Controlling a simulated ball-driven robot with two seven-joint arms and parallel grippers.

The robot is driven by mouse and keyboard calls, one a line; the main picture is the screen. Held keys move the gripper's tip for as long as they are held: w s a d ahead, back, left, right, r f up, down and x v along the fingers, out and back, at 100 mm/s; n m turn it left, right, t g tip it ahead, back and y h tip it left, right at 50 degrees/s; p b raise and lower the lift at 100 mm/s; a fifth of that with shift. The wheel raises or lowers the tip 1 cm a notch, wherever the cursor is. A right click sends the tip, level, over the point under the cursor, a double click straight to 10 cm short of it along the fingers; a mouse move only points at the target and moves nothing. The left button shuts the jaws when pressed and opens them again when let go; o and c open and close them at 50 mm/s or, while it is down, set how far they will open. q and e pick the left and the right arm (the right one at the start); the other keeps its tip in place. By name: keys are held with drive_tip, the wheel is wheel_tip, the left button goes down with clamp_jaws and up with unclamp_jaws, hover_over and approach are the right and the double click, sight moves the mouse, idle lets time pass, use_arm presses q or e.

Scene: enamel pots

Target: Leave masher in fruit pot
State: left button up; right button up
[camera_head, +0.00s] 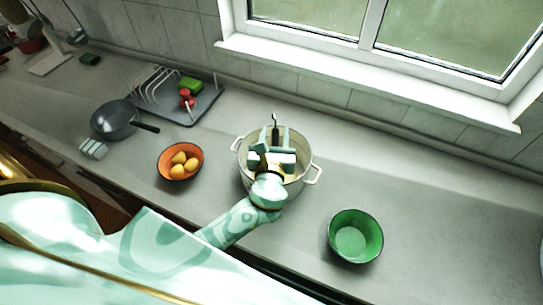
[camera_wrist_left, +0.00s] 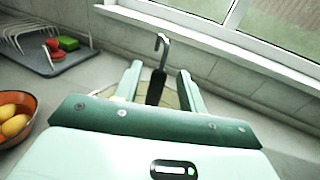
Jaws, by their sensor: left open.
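A cream pot (camera_head: 301,181) with two side handles stands on the counter in the middle of the head view. The masher (camera_head: 275,128) stands up in it, its dark handle ending in a hook. The handle also shows in the left wrist view (camera_wrist_left: 157,78), between my fingers. My left gripper (camera_head: 276,138) is over the pot, open, with one finger on each side of the handle. I cannot tell whether a finger touches it. The masher's lower end and most of the pot's inside are hidden by my gripper. My right gripper is not in view.
An orange bowl (camera_head: 162,172) with yellow fruit stands left of the pot, and a green bowl (camera_head: 355,218) stands to its right. A dark pan (camera_head: 113,120) and a dish rack (camera_head: 205,106) are farther left. The window sill (camera_head: 370,82) runs behind.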

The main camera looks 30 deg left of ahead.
use_arm(q)
drive_tip(key=b+v, duration=0.1)
drive_tip(key=v, duration=1.3)
drive_tip(key=shift+s+d, duration=0.15)
drive_tip(key=shift+s, duration=0.2)
